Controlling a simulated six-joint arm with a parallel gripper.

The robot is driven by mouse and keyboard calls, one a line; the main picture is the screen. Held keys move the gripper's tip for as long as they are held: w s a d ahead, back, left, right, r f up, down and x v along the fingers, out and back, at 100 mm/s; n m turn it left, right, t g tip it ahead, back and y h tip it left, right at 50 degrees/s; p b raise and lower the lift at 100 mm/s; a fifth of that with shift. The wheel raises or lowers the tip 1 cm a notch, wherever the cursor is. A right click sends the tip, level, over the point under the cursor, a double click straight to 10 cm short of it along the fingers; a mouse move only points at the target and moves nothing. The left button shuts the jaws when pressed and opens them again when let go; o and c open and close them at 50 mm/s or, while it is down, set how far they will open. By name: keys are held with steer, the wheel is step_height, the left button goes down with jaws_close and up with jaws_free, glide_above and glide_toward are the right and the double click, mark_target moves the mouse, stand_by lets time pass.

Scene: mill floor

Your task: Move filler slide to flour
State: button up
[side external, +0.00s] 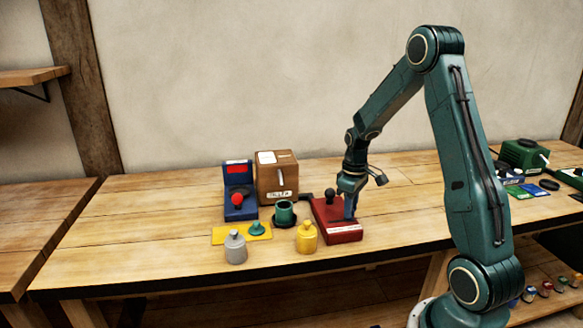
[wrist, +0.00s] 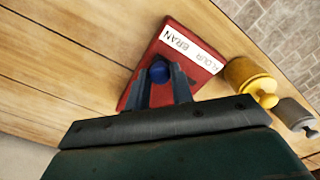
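The red filler (side external: 338,230) sits on the bench, and its white label, reading FLOUR and BRAN, shows in the wrist view (wrist: 186,46). FLOUR is at the end near the yellow jar, BRAN at the far end. My gripper (side external: 351,212) points down over the right part of the filler. In the wrist view a dark blue knob (wrist: 159,70) lies between my fingertips (wrist: 159,78), nearer the BRAN end. Whether the fingers press on it is unclear. A black knob (side external: 330,195) stands on the filler left of my gripper in the side view.
Behind are a brown box (side external: 277,180) and a blue device with a red knob (side external: 238,190). A yellow plate (side external: 226,236) lies at the front. The bench's left part is clear.

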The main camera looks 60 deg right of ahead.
mark_target(328, 222)
jaws_close()
steer(key=shift+w+a, duration=2.3)
steer(key=shift+w, duration=0.05)
steer(key=o, duration=0.7)
jaws_free()
steer(key=shift+r, duration=0.15)
